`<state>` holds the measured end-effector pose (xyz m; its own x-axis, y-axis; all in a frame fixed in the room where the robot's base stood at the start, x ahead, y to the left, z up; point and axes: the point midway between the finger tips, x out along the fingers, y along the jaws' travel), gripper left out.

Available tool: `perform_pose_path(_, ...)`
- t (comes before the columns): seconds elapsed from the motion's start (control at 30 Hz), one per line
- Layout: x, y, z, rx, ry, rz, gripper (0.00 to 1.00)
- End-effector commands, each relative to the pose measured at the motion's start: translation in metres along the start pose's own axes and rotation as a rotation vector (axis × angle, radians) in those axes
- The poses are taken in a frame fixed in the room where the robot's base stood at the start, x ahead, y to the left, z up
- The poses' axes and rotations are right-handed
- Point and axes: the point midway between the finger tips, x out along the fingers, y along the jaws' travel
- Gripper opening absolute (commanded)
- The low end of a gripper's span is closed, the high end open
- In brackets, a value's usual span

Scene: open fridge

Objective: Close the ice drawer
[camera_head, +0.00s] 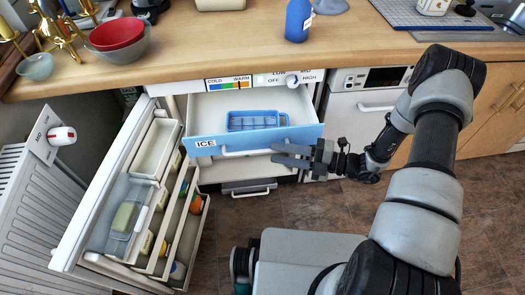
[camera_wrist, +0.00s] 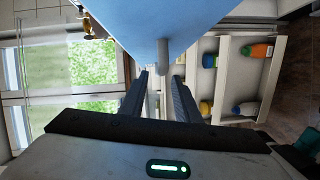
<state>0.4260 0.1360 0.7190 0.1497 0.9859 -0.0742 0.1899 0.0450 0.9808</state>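The ice drawer (camera_head: 203,143) is pulled out of the fridge; its light-blue front carries an ICE label and a white handle (camera_head: 240,153). A blue ice tray (camera_head: 253,121) lies inside it. In the wrist view the blue drawer front (camera_wrist: 160,20) fills the top middle, with the grey handle (camera_wrist: 163,52) sticking out below it. My gripper (camera_head: 274,154) is at the right end of the handle, fingers pointing left. In the wrist view my gripper (camera_wrist: 159,74) has its fingers apart, with the handle lined up between the tips. Whether they touch it I cannot tell.
The fridge door (camera_head: 105,190) stands open at the left, its shelves holding several items. A wooden counter (camera_head: 230,55) runs above the drawer, with bowls and a blue bottle (camera_head: 298,20) on it. A white radiator (camera_head: 35,215) stands at far left.

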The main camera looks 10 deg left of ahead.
Motion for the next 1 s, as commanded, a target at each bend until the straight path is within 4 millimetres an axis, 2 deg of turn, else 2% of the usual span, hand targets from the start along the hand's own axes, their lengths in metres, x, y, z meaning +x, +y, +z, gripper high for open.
perform_pose_path(0.1, 0.025, -0.001, -0.001, -0.001, 0.005, -0.001, 0.29)
perform_pose_path(0.3, 0.051, -0.001, 0.0, 0.0, 0.002, -0.001, 0.29)
perform_pose_path(0.47, 0.059, 0.0, 0.0, 0.0, 0.001, -0.001, 0.29)
perform_pose_path(0.7, 0.059, 0.0, 0.0, 0.0, 0.0, -0.001, 0.29)
perform_pose_path(0.73, 0.059, 0.0, 0.0, 0.0, 0.0, -0.001, 0.28)
perform_pose_path(0.9, 0.059, 0.0, 0.0, 0.0, 0.0, -0.001, 0.0)
perform_pose_path(1.0, 0.059, 0.0, 0.0, 0.0, 0.001, -0.001, 0.0)
